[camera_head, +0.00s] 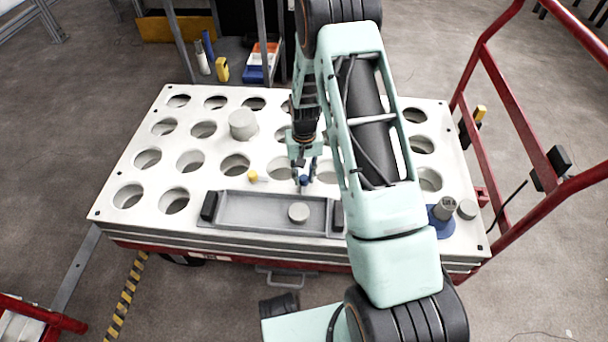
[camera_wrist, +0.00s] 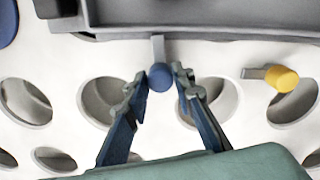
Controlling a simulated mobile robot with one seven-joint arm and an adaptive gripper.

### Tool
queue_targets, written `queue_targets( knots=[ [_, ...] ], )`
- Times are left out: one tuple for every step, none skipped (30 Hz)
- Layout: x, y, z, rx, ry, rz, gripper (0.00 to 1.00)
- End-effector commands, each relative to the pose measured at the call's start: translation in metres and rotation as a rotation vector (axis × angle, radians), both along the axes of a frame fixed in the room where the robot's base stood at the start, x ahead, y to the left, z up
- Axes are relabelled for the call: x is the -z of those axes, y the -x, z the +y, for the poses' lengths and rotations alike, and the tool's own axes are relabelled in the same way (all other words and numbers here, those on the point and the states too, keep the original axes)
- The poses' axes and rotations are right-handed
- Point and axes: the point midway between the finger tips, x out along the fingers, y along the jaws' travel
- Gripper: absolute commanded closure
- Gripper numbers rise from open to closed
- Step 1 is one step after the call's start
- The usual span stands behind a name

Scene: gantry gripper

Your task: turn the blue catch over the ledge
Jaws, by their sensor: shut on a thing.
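The blue catch (camera_wrist: 160,77) has a round blue knob and a grey bar. It stands on the white top beside the grey tray (camera_head: 255,225). In the wrist view its bar points up toward the tray's ledge (camera_wrist: 205,33). The bar's end is at the ledge's edge; I cannot tell whether it overlaps it. My gripper (camera_wrist: 163,73) is shut on the blue knob, one fingertip on each side. In the head view my gripper (camera_head: 304,177) comes down on the knob from above and partly hides the catch.
A yellow catch (camera_wrist: 282,78) stands to one side, its bar parallel to the tray edge. A grey puck (camera_head: 298,212) lies in the tray. A grey cylinder (camera_head: 242,124) stands among the holes of the white top (camera_head: 140,186). A blue holder (camera_head: 440,226) is at right.

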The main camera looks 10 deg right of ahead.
Motion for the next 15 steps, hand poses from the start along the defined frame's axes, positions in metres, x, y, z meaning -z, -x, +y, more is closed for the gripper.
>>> queue_targets(
  knots=[
    [-0.0003, 0.0, -0.0003, 0.019, 0.001, 0.0, 1.0],
    [-0.0003, 0.0, -0.0003, 0.03, 0.001, 0.0, 1.0],
    [-0.0003, 0.0, -0.0003, 0.042, 0.0, 0.0, 1.0],
    [-0.0002, 0.0, -0.0002, 0.051, 0.0, 0.0, 1.0],
    [-0.0002, 0.0, -0.0002, 0.058, 0.0, 0.0, 1.0],
    [-0.0002, 0.0, -0.0002, 0.067, 0.0, 0.0, 1.0],
    [-0.0002, 0.0, -0.0002, 0.071, 0.0, 0.0, 1.0],
    [-0.0002, 0.0, -0.0002, 0.075, 0.0, 0.0, 1.0],
    [-0.0002, -0.0001, -0.0002, 0.079, 0.0, 0.0, 1.0],
    [-0.0002, -0.0001, -0.0002, 0.082, 0.0, 0.0, 1.0],
    [-0.0001, 0.0, -0.0002, 0.084, 0.0, 0.0, 1.0],
    [-0.0001, 0.0, -0.0002, 0.086, 0.0, 0.0, 1.0],
    [-0.0001, 0.0, -0.0002, 0.087, 0.0, 0.0, 1.0],
    [-0.0001, -0.0001, -0.0001, 0.087, 0.0, 0.0, 1.0],
    [-0.0001, -0.0001, -0.0002, 0.088, 0.0, 0.0, 1.0]
  ],
)
